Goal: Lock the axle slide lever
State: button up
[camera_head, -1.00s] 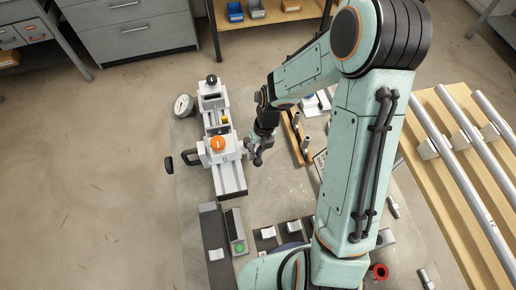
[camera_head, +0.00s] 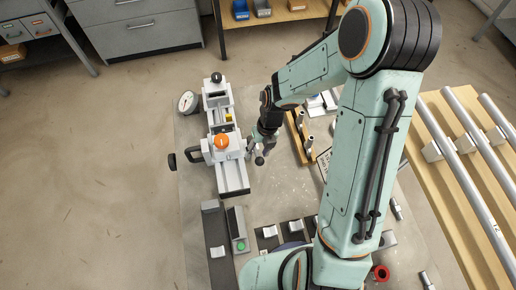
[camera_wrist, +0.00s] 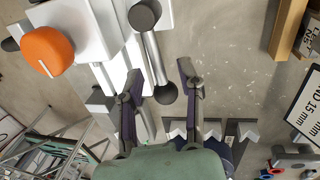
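The slide fixture, a white and grey jig (camera_head: 234,178), stands left of my arm with an orange knob (camera_head: 221,142) on top. The knob also shows at upper left in the wrist view (camera_wrist: 48,52). On the fixture's right side is the lever, a metal bar with dark ball ends (camera_wrist: 154,55); its lower ball (camera_wrist: 166,93) lies between my fingers in the wrist picture. My gripper (camera_wrist: 161,75) is open, one finger on each side of the bar's lower part, with visible gaps. Whether the fingers are at the lever's height is unclear. In the head view the gripper is small and partly hidden.
A dial gauge (camera_head: 188,102) lies at the fixture's upper left. A wooden block with metal pins (camera_head: 302,137) stands right of my gripper. Grey blocks and a green-button part (camera_head: 240,245) lie in front. A rack with long tubes (camera_head: 452,150) is at right.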

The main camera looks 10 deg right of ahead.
notch_tip(320, 180, up, 12)
jog(key=d, duration=0.2)
jog(key=shift+d, duration=0.15)
jog(key=shift+w+f, duration=0.1)
